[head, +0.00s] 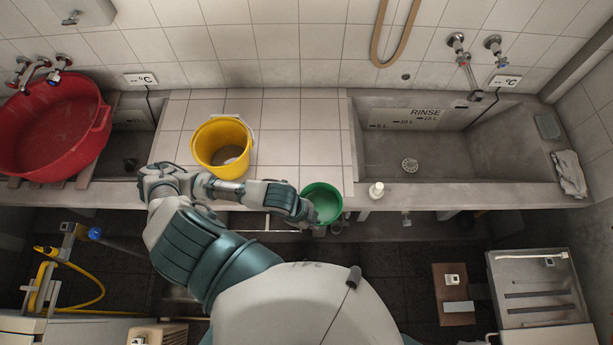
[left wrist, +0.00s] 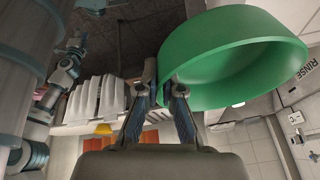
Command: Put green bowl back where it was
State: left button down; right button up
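The green bowl (head: 324,200) is at the front edge of the tiled counter, to the right of the yellow bucket, and it overlaps that edge in the head view. My left gripper (head: 303,214) is at the bowl's left side. In the left wrist view the green bowl (left wrist: 238,60) fills the upper right, and the fingers of my left gripper (left wrist: 163,82) are close together with the bowl's wall between them. Whether the bowl touches the counter is not clear. My right gripper does not show.
A yellow bucket (head: 222,147) stands on the tiled counter (head: 285,150). A red tub (head: 50,128) is at the left. A concrete rinse basin (head: 440,165) is at the right, with a small white bottle (head: 376,190) on its front ledge. Bare tiles lie behind the bowl.

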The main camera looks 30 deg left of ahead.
pick_arm(q)
jog(key=shift+w+a+f+b, duration=0.2)
jog(key=shift+w+a+b, duration=0.3)
jog(key=shift+w+a, duration=0.05)
jog(key=shift+w+a+f+b, duration=0.2)
jog(key=shift+w+a+b, duration=0.25)
jog(key=shift+w+a, duration=1.05)
jog(key=shift+w, duration=0.05)
jog(key=w+a, duration=0.7)
jog(key=shift+f, duration=0.4)
notch_tip(320, 180, down, 3)
jog(key=shift+d+f+b, duration=0.1)
jog(key=shift+d+b, duration=0.05)
jog(key=shift+b, duration=0.2)
jog(key=shift+f, duration=0.1)
jog(key=c, duration=1.3)
grip_release()
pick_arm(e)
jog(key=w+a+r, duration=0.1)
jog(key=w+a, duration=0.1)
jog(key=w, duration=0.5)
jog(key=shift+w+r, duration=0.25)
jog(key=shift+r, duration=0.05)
